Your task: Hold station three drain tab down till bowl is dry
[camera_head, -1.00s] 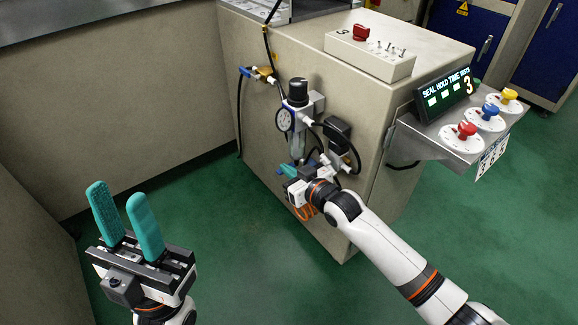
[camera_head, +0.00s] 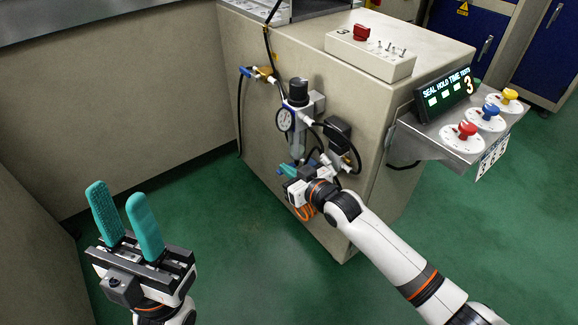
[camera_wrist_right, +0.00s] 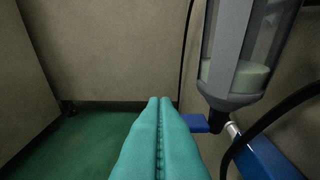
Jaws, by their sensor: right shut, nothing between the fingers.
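The filter-regulator with a round gauge (camera_head: 285,119) is mounted on the beige machine's side. Its clear bowl (camera_wrist_right: 237,78) holds pale liquid at the bottom in the right wrist view; the bowl also shows in the head view (camera_head: 297,146). A blue tab (camera_wrist_right: 196,123) sticks out left below the bowl and runs behind my fingers. My right gripper (camera_wrist_right: 160,100) is shut with nothing between its teal fingers, beside the tab; I cannot tell whether they touch it. It also shows under the bowl in the head view (camera_head: 286,169). My left gripper (camera_head: 120,207) is open and empty, far from the machine.
A black hose (camera_wrist_right: 262,125) curves close to the right of my right fingers. A dark valve block (camera_head: 338,136) sits right of the bowl. A side shelf (camera_head: 440,140) carries a display reading 3 and red, blue and yellow knobs. The green floor (camera_head: 230,230) is clear between my arms.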

